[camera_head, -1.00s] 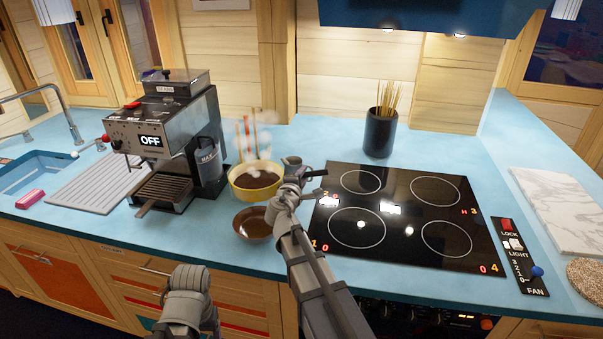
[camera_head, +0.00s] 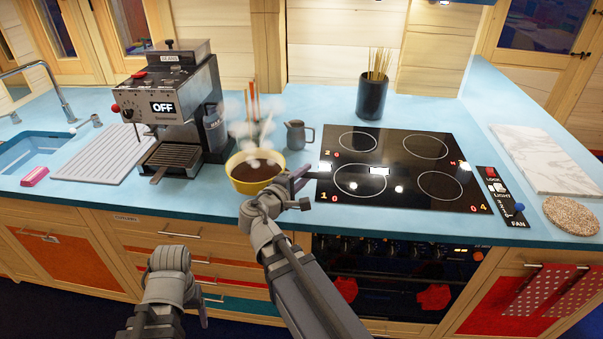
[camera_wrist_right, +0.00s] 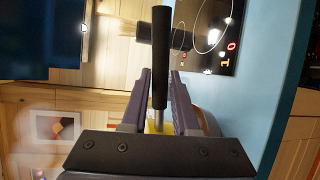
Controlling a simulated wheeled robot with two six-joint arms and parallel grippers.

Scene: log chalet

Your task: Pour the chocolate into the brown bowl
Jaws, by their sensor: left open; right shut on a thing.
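The yellow pot (camera_head: 281,180) holds steaming brown chocolate (camera_head: 254,173) and looks roughly level in the head view. Its dark handle (camera_head: 300,172) points right. My right gripper (camera_head: 293,188) is shut on this handle, which shows between the fingers in the wrist view (camera_wrist_right: 160,60). A sliver of the yellow pot also shows there (camera_wrist_right: 155,127). The brown bowl is not visible now; the yellow pot and my right arm cover where it stood. Whether the pot is right above it, I cannot tell. My left gripper (camera_head: 201,300) is open and empty, low in front of the drawers.
The coffee machine (camera_head: 175,110) stands left of the pot. A metal jug (camera_head: 298,136) stands behind it to the right. The black cooktop (camera_head: 400,165) lies to the right, with a dark holder of sticks (camera_head: 371,98) behind. The blue counter's front edge runs below.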

